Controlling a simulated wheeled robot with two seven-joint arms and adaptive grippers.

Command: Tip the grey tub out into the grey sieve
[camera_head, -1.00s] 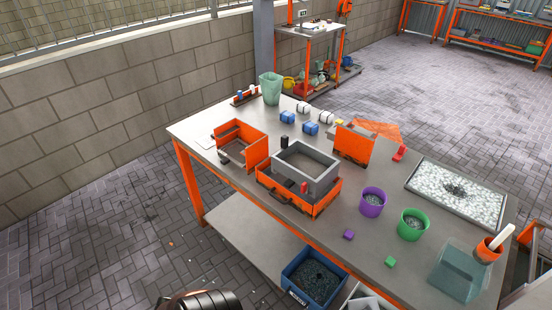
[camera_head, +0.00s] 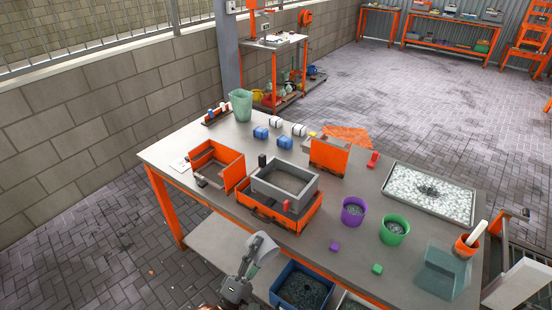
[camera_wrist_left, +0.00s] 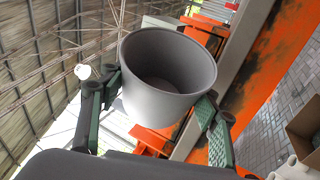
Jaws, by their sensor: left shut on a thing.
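The grey sieve (camera_head: 262,186), a square frame with a mesh floor, sits on an orange box (camera_head: 300,222) near the table's front edge. My left gripper (camera_head: 254,264) is below and in front of it, off the table's front edge. It is shut on the grey tub (camera_head: 262,247). In the left wrist view the grey tub (camera_wrist_left: 150,98) sits between the two green-padded fingers of the gripper (camera_wrist_left: 156,118). Its round mouth shows; the inside is dark and I cannot tell what it holds. My right gripper is not in view.
An open orange box (camera_head: 233,170) stands left of the sieve and an upright orange panel (camera_head: 328,157) behind. Purple (camera_head: 353,211) and green (camera_head: 393,230) pots stand to the right. A blue bin (camera_head: 300,288) is on the lower shelf.

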